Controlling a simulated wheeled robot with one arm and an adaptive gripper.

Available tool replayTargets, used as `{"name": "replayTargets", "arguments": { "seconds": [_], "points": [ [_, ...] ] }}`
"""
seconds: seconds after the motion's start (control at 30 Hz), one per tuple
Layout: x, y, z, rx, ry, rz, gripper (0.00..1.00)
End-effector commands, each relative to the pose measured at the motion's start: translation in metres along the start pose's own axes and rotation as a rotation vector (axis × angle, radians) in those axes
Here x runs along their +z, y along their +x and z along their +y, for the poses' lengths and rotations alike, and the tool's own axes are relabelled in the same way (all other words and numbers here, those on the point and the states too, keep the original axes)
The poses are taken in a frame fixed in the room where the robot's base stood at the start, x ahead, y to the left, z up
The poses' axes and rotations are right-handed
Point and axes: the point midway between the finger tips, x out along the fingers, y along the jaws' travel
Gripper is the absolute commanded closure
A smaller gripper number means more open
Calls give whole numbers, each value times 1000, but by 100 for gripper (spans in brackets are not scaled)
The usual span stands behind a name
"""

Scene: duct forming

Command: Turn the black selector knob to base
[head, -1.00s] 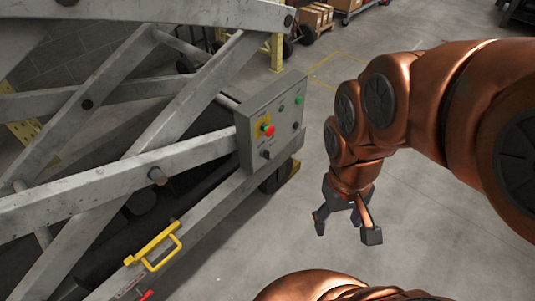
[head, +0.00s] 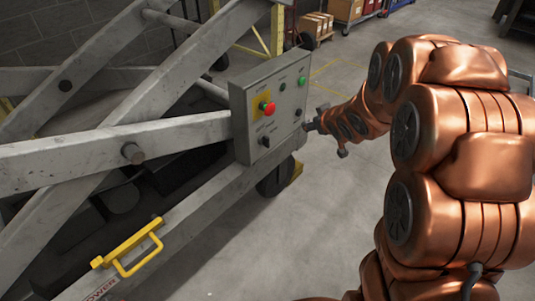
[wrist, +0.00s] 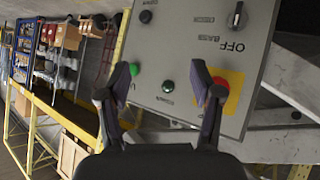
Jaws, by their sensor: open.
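The black selector knob (head: 265,141) is at the lower left of the grey control box (head: 241,125), below the red button. In the wrist view the knob (wrist: 237,18) is at the upper right, beside the printed word OFF; other labels there are too small to read surely. My gripper (head: 323,135) is to the right of the box in the head view. In the wrist view its fingers (wrist: 161,80) are spread and empty, facing the panel around the dark green button, apart from the knob.
The red button (head: 267,107) sits on a yellow plate. A green button (head: 301,81) and a small black control (head: 297,112) are at the panel's right side. Grey lift beams (head: 80,155) and a yellow handle (head: 130,245) lie left. Open floor (head: 330,210) is below the gripper.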

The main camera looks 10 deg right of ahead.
Motion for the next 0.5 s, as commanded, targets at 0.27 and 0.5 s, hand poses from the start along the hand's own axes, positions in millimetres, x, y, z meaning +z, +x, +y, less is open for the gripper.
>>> {"name": "replayTargets", "arguments": {
  "seconds": [0.27,0.5],
  "points": [
    [28,87,-43,-182,-11,283,35],
    [52,120,-86,-374,40,527,35]
  ]
}}
